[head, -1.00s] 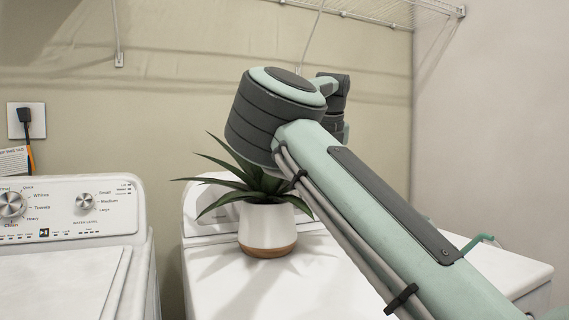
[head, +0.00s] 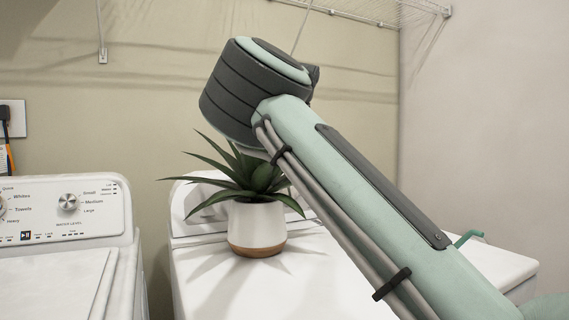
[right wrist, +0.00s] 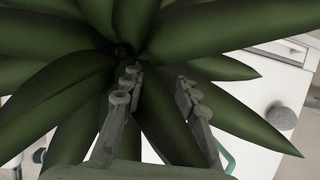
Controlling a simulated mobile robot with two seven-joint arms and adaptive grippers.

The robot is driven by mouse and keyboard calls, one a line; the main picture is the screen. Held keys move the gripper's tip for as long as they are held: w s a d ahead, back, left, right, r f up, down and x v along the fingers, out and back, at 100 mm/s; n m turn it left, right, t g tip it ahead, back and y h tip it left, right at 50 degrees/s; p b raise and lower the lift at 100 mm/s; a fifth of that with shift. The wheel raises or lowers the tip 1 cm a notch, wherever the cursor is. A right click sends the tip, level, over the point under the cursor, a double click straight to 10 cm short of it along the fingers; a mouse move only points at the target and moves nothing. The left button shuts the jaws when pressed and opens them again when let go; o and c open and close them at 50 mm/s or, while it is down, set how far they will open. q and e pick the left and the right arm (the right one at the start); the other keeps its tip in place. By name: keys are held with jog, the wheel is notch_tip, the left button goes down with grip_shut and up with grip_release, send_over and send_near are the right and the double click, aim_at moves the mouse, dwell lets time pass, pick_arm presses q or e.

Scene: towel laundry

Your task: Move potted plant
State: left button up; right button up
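The potted plant (head: 257,228) stands upright on the white machine at the right in the head view. It has long green pointed leaves and a white pot with a brown base. In the right wrist view its leaves (right wrist: 60,105) fill much of the picture. My right gripper (right wrist: 158,82) is open, its two fingers apart over the leaves, with leaf showing between them. The pot is hidden in that view. In the head view my right arm hides the right gripper and overlaps the leaf tips. My left gripper is in neither view.
The white machine top (head: 205,285) has clear room around the pot. A second machine with a dial panel (head: 75,205) stands at the left, across a narrow gap. A wire shelf (head: 375,12) hangs on the wall above. An outlet with a plug (head: 8,118) is at far left.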

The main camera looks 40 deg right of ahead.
jog(key=shift+x, duration=2.3)
jog(key=shift+r, duration=0.1)
grip_shut()
